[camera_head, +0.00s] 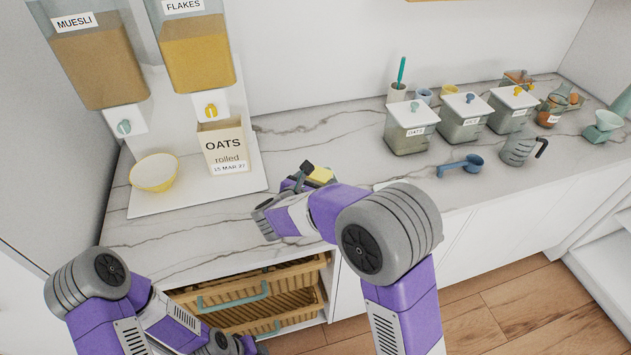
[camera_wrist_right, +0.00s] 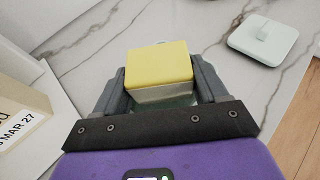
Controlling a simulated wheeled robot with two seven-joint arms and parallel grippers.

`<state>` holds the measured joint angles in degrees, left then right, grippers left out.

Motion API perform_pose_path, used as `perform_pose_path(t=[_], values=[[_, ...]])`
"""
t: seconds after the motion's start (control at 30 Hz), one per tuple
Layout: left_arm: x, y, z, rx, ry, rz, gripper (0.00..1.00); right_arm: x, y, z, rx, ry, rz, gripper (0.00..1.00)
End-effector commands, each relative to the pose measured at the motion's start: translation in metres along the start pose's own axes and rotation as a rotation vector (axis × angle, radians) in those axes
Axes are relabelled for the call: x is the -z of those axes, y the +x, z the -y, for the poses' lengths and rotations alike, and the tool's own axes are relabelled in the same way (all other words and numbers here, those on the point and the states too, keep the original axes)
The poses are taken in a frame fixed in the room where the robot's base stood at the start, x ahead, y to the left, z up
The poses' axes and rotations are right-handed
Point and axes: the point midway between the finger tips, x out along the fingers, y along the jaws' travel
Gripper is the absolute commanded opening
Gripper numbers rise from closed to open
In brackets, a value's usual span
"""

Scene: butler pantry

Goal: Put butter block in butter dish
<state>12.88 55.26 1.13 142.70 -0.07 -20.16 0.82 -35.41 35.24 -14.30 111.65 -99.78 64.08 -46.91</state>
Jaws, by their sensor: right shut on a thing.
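The yellow butter block (camera_head: 321,175) is in my right gripper (camera_head: 305,177) above the counter. In the right wrist view the block (camera_wrist_right: 158,62) sits between the two dark fingers (camera_wrist_right: 160,82), which are shut on its sides. A pale greenish surface shows just under the block there; I cannot tell whether it is the butter dish, or whether the block touches it. A pale square lid with a handle (camera_wrist_right: 264,38) lies on the counter to the right. My left gripper (camera_head: 228,346) is low at the bottom edge, partly cut off, its jaws unclear.
An oats box (camera_head: 226,148) and a yellow bowl (camera_head: 154,172) stand on the white dispenser base at left. Labelled canisters (camera_head: 408,130), a blue scoop (camera_head: 460,166) and a jug (camera_head: 520,149) stand at right.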

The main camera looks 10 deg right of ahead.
Motion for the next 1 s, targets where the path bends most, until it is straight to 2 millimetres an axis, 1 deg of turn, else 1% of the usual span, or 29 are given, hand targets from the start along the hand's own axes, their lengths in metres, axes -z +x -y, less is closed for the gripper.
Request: perform_pose_path(t=[0.03,0.1,0.13,0.17,0.2,0.47,0.57,0.67,1.0], values=[[0.0,0.001,0.001,0.0,0.0,0.0,0.43,0.006,0.001,0.001,0.001,-0.002,-0.01,0.39],[0.0,0.001,0.0,0.0,0.0,0.0,0.43,0.006,0.001,0.001,0.001,-0.002,-0.012,0.39],[0.0,0.001,0.0,0.0,0.0,0.0,0.43,0.007,0.001,0.001,0.002,-0.003,-0.014,0.77],[0.0,0.001,0.0,0.0,0.0,0.0,0.43,0.007,0.001,0.001,0.002,-0.003,-0.014,0.81],[0.0,0.001,0.0,0.0,0.0,0.0,0.43,0.008,0.001,0.001,0.003,-0.004,-0.015,0.83],[0.0,0.001,0.0,0.0,0.0,0.0,0.43,0.01,0.002,0.002,0.005,-0.006,-0.02,0.83],[0.0,-0.003,-0.001,0.0,0.0,0.0,0.43,0.006,0.0,0.002,0.005,-0.006,-0.02,0.83],[-0.001,-0.011,-0.004,0.0,0.0,0.0,0.43,-0.005,-0.004,0.002,0.005,-0.007,-0.019,0.83],[-0.001,-0.021,-0.008,0.0,0.0,0.0,0.43,-0.008,-0.082,0.0,-0.002,-0.004,-0.011,0.83]])
